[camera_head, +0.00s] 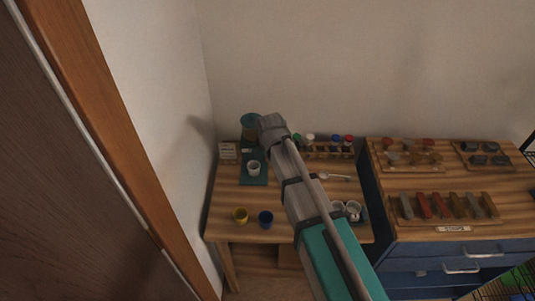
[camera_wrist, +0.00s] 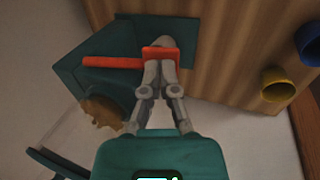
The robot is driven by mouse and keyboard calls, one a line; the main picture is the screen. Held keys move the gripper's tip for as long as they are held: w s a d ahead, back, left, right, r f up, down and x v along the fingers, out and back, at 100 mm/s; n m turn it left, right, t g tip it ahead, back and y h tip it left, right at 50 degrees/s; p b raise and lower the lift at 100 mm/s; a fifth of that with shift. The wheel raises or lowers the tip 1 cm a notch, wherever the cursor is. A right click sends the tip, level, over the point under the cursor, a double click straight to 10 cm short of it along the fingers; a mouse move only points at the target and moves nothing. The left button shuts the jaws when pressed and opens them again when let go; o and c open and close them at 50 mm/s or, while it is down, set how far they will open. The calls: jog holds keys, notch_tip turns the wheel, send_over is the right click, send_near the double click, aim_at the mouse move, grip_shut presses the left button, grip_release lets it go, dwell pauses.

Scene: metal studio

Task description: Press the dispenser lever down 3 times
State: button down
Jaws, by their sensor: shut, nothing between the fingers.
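The teal dispenser (camera_head: 250,120) stands at the back left of the wooden table, partly covered by my arm in the head view. In the wrist view its teal body (camera_wrist: 97,72) shows at the left with brown contents. Its red lever (camera_wrist: 112,62) ends in a red pad (camera_wrist: 161,53). My gripper (camera_wrist: 158,68) is shut and empty, with its fingertips at the red pad; I cannot tell whether they touch it. A white cup (camera_head: 253,168) stands on the dispenser's teal base (camera_head: 254,180). The head view hides the lever and fingertips.
A yellow cup (camera_head: 241,215) and a blue cup (camera_head: 266,218) stand at the table's front left. A spice rack (camera_head: 330,153), a white spoon (camera_head: 335,177) and white cups (camera_head: 353,210) are right of my arm. A wall stands close at left.

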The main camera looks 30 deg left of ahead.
jog(key=shift+r, duration=0.2)
jog(key=shift+r+p, duration=0.15)
jog(key=shift+p, duration=0.25)
jog(key=p+v, duration=0.3)
jog(key=shift+w+r+p, duration=0.1)
jog(key=shift+r+p, duration=0.3)
jog(key=shift+r, duration=0.1)
jog(key=w+a+p+v, duration=0.1)
jog(key=p+v, duration=0.8)
jog(key=shift+d+r, duration=0.2)
jog(key=shift+r, duration=0.2)
jog(key=shift+w, duration=0.15)
dwell(0.4)
jog(key=w+r+g+p, duration=0.1)
jog(key=w+a+r+g+h+p, duration=0.1)
jog(key=w+g+p, duration=0.1)
jog(key=shift+a+g+h, duration=0.1)
jog(key=shift+g+h, duration=0.2)
